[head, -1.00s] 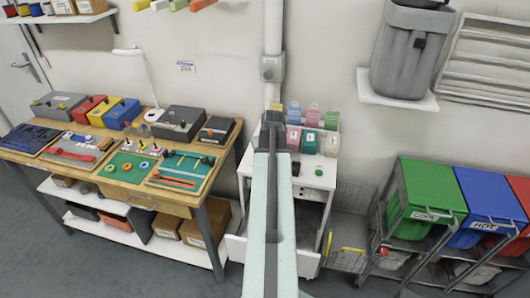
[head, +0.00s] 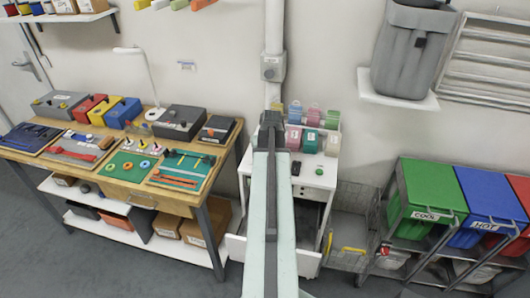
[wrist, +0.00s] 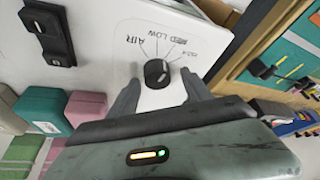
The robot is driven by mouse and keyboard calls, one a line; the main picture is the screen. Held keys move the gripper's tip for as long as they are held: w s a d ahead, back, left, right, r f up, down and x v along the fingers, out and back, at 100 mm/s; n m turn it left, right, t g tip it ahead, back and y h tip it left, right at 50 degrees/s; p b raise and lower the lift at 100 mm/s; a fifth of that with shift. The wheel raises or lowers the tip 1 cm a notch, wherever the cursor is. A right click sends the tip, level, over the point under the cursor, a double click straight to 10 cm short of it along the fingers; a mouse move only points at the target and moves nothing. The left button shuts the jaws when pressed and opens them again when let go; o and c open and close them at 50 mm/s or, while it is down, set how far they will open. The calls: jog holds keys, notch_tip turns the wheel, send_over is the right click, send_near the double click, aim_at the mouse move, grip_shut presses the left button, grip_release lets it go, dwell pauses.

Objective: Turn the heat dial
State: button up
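The heat dial is a round black knob (wrist: 157,73) with a light pointer mark. It sits on a white panel (wrist: 105,60) among printed marks, with AIR, LOW and MED legible. My gripper (wrist: 160,80) is open in the wrist view, with one grey finger on each side of the dial. I cannot tell whether the fingers touch it. In the head view my arm reaches over the white cabinet (head: 318,180) and hides the dial and my fingertips.
A black switch block (wrist: 48,32) is on the panel beside the dial. Pink and teal boxes (wrist: 85,108) stand close by. A wooden workbench (head: 172,203) stands left, and green, blue and red bins (head: 432,190) stand right.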

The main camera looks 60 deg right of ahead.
jog(key=p+v, duration=0.7)
jog(key=v, duration=0.1)
jog(key=shift+f, duration=0.1)
jog(key=w+a+f+n+y+b, duration=0.1)
jog(key=w+a+n, duration=0.3)
jog(key=w+a, duration=1.05)
jog(key=w+a+f+n+y, duration=0.1)
jog(key=w+a, duration=0.2)
jog(key=a, duration=0.4)
jog(key=w+a+n+b, duration=0.1)
jog(key=w+a, duration=0.2)
jog(key=a, duration=0.3)
jog(key=w+a+f+n+y, duration=0.1)
jog(key=w+a, duration=0.2)
jog(key=a, duration=0.4)
jog(key=a+f+n+b, duration=0.1)
jog(key=a+n, duration=0.1)
jog(key=a, duration=1.1)
jog(key=s+a+f+g, duration=0.1)
jog(key=s+a+g, duration=0.2)
jog(key=s+a, duration=0.3)
jog(key=shift+a+m, duration=0.3)
jog(key=shift+a, duration=0.5)
